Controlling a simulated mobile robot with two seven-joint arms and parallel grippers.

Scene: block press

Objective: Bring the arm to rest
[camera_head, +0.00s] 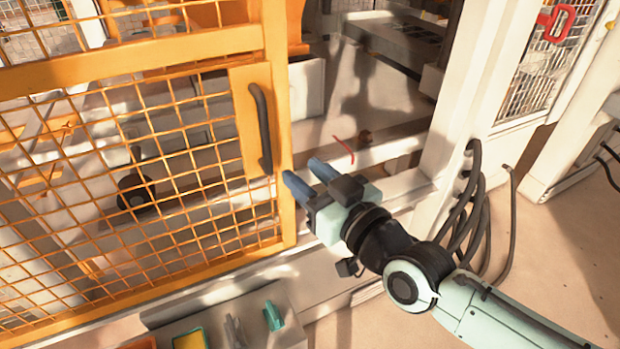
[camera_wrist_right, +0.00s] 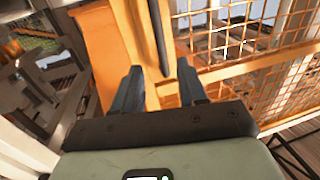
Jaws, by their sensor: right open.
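My right gripper (camera_head: 306,177) is in front of the opening beside the orange mesh door (camera_head: 222,58). Its two blue fingers are apart with nothing between them. The door's dark handle (camera_head: 261,128) is just to the left of and above the fingertips in the head view. In the right wrist view the handle (camera_wrist_right: 160,38) shows beyond the gap between the fingers (camera_wrist_right: 158,90); a small gap seems to separate them, though I cannot tell the depth. My left gripper is in neither view.
A white post (camera_head: 470,95) with black cables (camera_head: 474,215) stands right of the opening. A bench top (camera_head: 215,318) with a green item (camera_head: 273,316) and a yellow-orange tray (camera_head: 190,340) is at the bottom. The floor (camera_head: 560,235) at right is clear.

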